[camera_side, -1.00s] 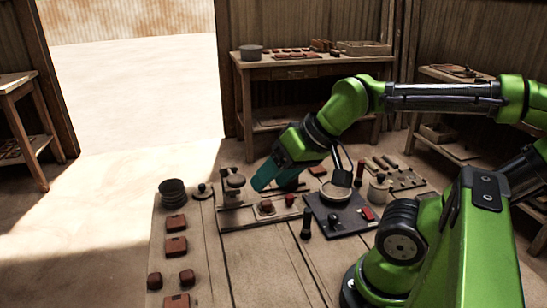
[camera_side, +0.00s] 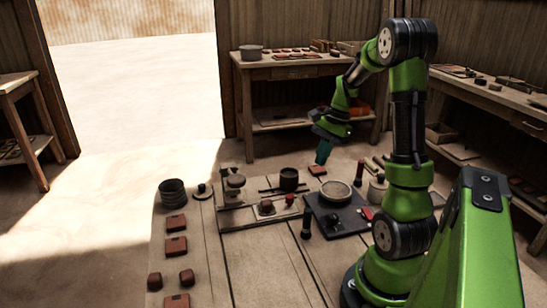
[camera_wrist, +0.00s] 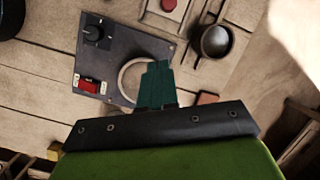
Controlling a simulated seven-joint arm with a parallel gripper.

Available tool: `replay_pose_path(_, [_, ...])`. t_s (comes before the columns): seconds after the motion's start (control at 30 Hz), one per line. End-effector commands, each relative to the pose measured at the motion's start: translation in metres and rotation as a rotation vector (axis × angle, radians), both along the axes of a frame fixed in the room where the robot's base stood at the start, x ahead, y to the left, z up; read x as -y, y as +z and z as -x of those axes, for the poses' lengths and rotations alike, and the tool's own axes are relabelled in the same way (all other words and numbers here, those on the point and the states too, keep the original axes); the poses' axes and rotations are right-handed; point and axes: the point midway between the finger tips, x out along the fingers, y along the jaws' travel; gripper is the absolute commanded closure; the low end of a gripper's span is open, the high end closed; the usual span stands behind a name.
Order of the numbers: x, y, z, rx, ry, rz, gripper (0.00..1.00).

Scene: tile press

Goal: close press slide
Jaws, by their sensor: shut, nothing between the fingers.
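The press (camera_side: 236,192) stands at the left end of a pale board on the workbench, with a rounded brown top. On the board are a small reddish block (camera_side: 266,207) and a red knob (camera_side: 290,200); I cannot tell how far the slide is open. A red round piece (camera_wrist: 170,4) shows at the top of the wrist view. My gripper (camera_side: 323,154) has teal fingers, shut and empty, pointing down behind the bench items, apart from the press. In the wrist view the fingers (camera_wrist: 157,82) overlap the pale ring of the dark panel.
A dark panel (camera_wrist: 120,50) carries a black dial (camera_wrist: 93,31), a red switch (camera_wrist: 87,86) and a pale ring (camera_side: 335,191). Several brick-red tiles lie front left. A dark upright handle (camera_side: 306,222) stands before the panel.

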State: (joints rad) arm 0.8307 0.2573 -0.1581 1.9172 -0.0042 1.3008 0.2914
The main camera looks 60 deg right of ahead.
Motion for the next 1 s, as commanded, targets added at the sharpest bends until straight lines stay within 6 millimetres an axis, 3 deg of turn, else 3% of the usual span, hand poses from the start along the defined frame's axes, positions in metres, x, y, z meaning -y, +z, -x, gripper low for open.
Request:
replay_pose_path(0.1, [0.025, -0.009, 0.006, -0.047, -0.163, -0.086, 1.00])
replay_pose_path(0.17, [0.026, -0.001, 0.000, -0.050, -0.212, -0.109, 1.00])
replay_pose_path(0.37, [0.016, -0.009, -0.003, -0.064, -0.253, -0.142, 1.00])
replay_pose_path(0.8, [-0.013, -0.091, -0.019, -0.065, -0.249, -0.141, 1.00])
replay_pose_path(1.0, [-0.037, -0.090, -0.035, -0.060, -0.245, -0.136, 1.00])
